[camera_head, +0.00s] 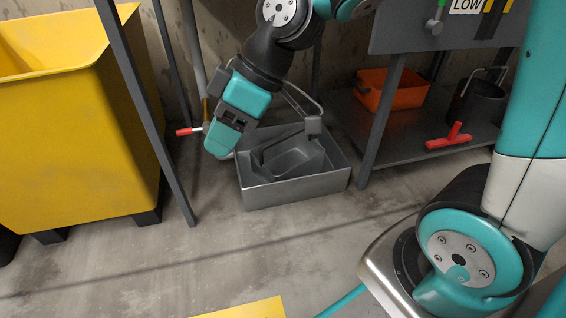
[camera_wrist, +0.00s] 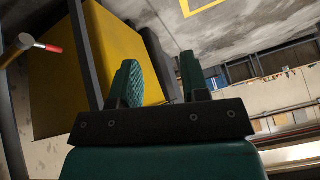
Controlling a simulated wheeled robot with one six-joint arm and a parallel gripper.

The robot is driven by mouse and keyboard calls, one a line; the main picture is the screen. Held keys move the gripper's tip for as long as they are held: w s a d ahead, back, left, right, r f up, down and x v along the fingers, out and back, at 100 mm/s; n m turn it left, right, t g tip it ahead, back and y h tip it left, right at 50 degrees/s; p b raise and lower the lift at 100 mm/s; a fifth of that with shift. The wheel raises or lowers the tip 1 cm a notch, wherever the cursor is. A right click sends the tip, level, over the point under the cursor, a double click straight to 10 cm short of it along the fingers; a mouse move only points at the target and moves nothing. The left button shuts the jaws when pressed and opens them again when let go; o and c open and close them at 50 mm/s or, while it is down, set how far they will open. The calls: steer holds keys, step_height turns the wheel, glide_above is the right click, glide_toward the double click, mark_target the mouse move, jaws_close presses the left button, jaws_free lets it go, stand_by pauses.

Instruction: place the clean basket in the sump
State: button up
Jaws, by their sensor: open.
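The sump (camera_head: 295,190) is a grey metal open box on the floor, in the middle of the head view. A grey, basin-shaped piece (camera_head: 292,158) sits inside it; I cannot tell whether this is a basket. A dark, bucket-like container with a raised handle (camera_head: 477,104) stands on the low shelf at right; I cannot tell whether this is the clean basket. My gripper (camera_head: 217,143) hangs at the sump's left side. In the wrist view its two teal fingers (camera_wrist: 158,72) are apart with nothing between them.
A large yellow bin (camera_head: 80,140) stands at left behind a grey post (camera_head: 147,110). An orange bin (camera_head: 392,92) and a red T-shaped tool (camera_head: 449,137) are on the low shelf (camera_head: 385,142). A red-ended valve handle (camera_head: 187,131) is near my gripper.

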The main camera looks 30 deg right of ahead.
steer(key=s+d+m+h, duration=0.1)
steer(key=s+m, duration=0.1)
steer(key=s, duration=0.4)
steer(key=s+d+r+m+g+h, duration=0.1)
steer(key=s+m, duration=0.2)
steer(key=s, duration=0.3)
steer(key=shift+d+r+h, duration=0.3)
steer(key=shift+d, duration=0.1)
